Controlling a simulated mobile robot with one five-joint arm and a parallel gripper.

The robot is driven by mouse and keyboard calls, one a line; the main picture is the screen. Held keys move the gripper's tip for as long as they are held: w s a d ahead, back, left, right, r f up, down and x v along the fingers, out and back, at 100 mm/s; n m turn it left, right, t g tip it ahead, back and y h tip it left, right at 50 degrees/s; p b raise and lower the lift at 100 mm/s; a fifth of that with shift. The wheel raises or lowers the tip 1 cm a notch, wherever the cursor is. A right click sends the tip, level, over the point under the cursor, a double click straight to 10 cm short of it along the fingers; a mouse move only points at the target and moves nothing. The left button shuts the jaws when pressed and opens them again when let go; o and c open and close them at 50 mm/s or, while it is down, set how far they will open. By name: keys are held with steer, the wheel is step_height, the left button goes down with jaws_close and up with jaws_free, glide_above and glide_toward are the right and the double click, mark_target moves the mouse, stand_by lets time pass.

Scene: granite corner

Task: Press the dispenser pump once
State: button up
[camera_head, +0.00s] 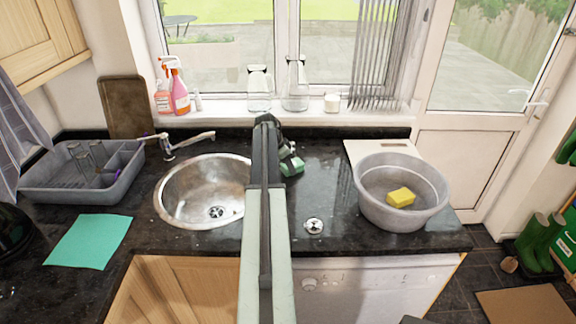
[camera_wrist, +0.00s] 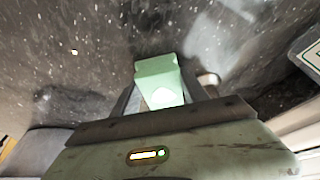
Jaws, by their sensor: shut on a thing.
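My gripper (camera_wrist: 163,98) is shut on a pale green block-like thing (camera_wrist: 158,76) with a whitish mark, held between its dark fingers in the wrist view. In the head view my gripper (camera_head: 280,143) is above the counter, right of the sink, and a green thing (camera_head: 291,166) shows at its lower end. I cannot tell whether this is the dispenser; no pump head is clear in either view, and my arm hides part of this area. A small round metal-and-white item (camera_head: 314,226) sits on the counter nearer the front.
The round sink (camera_head: 180,205) and tap (camera_head: 186,143) are left of my arm. A grey basin (camera_head: 365,207) with a yellow sponge (camera_head: 401,197) stands right. Spray bottles (camera_head: 178,90) and glass jugs (camera_head: 259,90) line the sill. Bare dark counter (camera_head: 325,180) lies between arm and basin.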

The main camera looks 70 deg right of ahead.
mark_target(291, 180)
steer(key=shift+s+a, duration=0.35)
steer(key=shift+a, duration=0.6)
steer(key=shift+s+a, duration=0.4)
steer(key=shift+a, duration=0.5)
steer(key=shift+s+a, duration=0.35)
steer(key=shift+a, duration=0.6)
steer(key=o, duration=1.4)
steer(key=shift+r, duration=0.1)
steer(key=p+v, duration=0.7)
steer(key=shift+r, duration=0.25)
steer(key=shift+w+a, duration=0.1)
steer(key=shift+a, duration=0.05)
